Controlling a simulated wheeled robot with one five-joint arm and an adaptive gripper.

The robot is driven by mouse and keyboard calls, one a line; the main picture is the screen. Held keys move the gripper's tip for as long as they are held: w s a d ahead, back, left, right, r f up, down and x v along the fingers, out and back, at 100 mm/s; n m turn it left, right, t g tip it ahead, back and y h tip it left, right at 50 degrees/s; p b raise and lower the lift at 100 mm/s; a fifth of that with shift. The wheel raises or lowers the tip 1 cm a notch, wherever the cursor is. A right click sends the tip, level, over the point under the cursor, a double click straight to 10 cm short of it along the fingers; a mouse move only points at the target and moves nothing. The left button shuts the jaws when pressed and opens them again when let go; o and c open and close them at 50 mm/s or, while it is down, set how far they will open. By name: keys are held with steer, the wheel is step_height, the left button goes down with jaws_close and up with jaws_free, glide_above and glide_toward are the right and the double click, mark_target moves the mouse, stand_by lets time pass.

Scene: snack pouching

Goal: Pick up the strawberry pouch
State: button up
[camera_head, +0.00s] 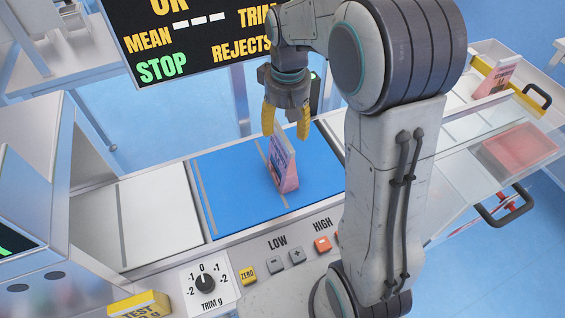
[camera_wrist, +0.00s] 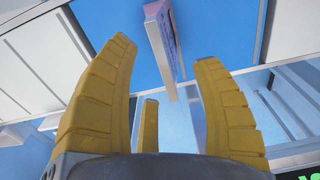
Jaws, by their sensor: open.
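A pink and purple pouch (camera_head: 283,163) stands upright on the blue weighing surface (camera_head: 232,184) in the head view. Its printed label is too small to read, so I cannot tell its flavour from these frames. My gripper (camera_head: 286,128) has yellow fingers, is open and is above the pouch, with the fingertips around the height of its top. In the wrist view the pouch (camera_wrist: 162,33) shows narrow, beyond the tips of the open fingers (camera_wrist: 165,50). The fingers do not appear to be closed on it.
A sign (camera_head: 200,40) with "MEAN", "TRIM", "REJECTS" and "STOP" stands behind the conveyor. A control panel with a trim knob (camera_head: 205,282) and buttons runs along the front. Another pouch (camera_head: 495,77) stands at the far right, near a translucent red-bottomed bin (camera_head: 520,150).

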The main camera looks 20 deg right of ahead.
mark_target(285, 143)
steer(key=shift+w+f, duration=0.8)
steer(key=shift+w, duration=0.2)
steer(key=shift+d+f+p, duration=0.2)
steer(key=shift+f+p, duration=0.1)
steer(key=shift+f, duration=3.3)
steer(key=shift+c, duration=0.3)
jaws_close()
